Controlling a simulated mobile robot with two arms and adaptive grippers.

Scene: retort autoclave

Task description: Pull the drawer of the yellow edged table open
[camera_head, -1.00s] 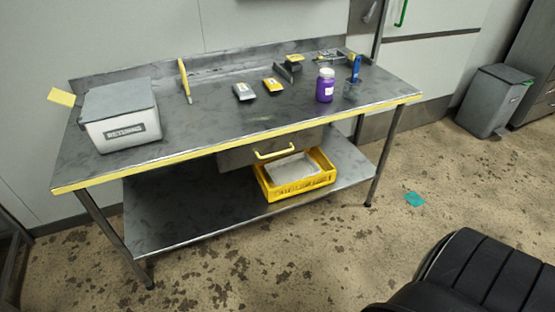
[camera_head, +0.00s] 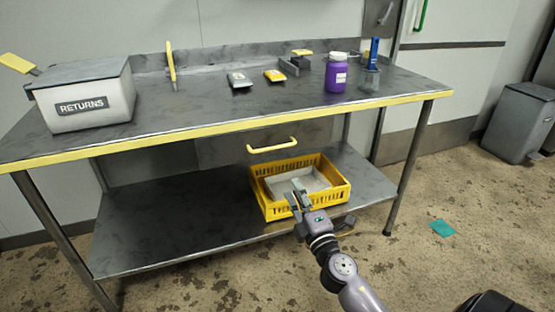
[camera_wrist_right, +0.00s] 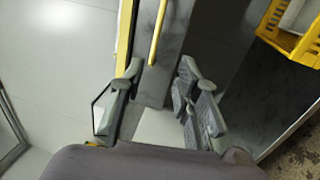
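The yellow-edged metal table (camera_head: 215,110) stands ahead. Its grey drawer (camera_head: 222,150) hangs under the top and looks shut, with a yellow bar handle (camera_head: 272,146). My right gripper (camera_head: 296,190) is in front of the table, below the handle and apart from it, overlapping the yellow crate in the picture. In the right wrist view my right gripper (camera_wrist_right: 155,95) is open with nothing between its fingers. The handle (camera_wrist_right: 158,30) runs up the picture beyond the fingertips, and the drawer front (camera_wrist_right: 165,65) lies behind it. My left gripper is not in view.
A yellow crate (camera_head: 343,190) with a grey tray inside sits on the lower shelf (camera_head: 150,230). On top are a RETURNS bin (camera_head: 95,106), a purple jar (camera_head: 336,76) and small tools. A grey bin (camera_head: 517,125) stands right. The floor in front is mostly clear.

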